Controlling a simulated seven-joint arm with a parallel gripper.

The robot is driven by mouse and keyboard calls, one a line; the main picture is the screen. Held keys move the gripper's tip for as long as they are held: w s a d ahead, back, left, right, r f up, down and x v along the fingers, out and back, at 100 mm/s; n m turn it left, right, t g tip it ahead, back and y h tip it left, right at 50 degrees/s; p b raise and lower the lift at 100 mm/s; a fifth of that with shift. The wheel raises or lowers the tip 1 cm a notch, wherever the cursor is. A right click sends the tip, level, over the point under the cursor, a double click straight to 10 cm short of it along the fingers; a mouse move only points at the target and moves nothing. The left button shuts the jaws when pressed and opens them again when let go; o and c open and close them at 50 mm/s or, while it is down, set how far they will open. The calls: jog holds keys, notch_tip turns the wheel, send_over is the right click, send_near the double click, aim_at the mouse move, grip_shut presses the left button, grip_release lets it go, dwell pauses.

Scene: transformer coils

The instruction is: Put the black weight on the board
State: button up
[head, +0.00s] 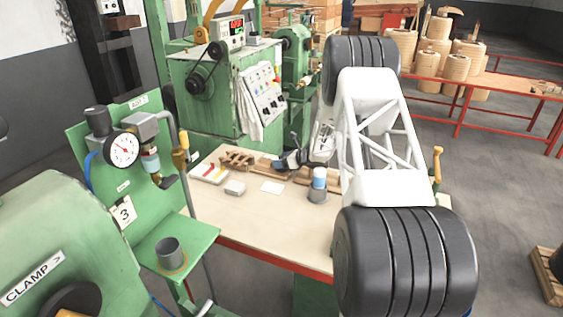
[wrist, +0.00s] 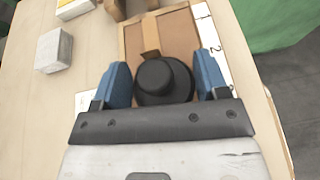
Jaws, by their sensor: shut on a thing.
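The black weight (wrist: 163,78) is a round, stepped dark piece between the two blue fingers in the wrist view. My gripper (wrist: 163,84) is shut on it, one finger on each side. A brown board (wrist: 182,32) with a wooden strip on it and a white numbered edge lies below and beyond the weight. The weight overlaps the board in this view; I cannot tell whether it touches it. In the head view my gripper (head: 284,161) is low over the middle of the table, and the weight is too small to make out there.
The wooden table (head: 245,212) carries a grey-white block (wrist: 54,50), also small in the head view (head: 235,187). A grey cup with a blue-white roll (head: 318,185) stands right of the gripper. A wooden rack (head: 237,160) stands behind. The table's front left is clear.

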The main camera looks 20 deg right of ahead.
jog(key=shift+f, duration=0.1)
dwell(0.3)
jog(key=o, duration=1.4)
jog(key=shift+s+d+r, duration=0.2)
jog(key=shift+s+d, duration=0.05)
jog(key=v, duration=1.1)
jog(key=shift+s, duration=0.15)
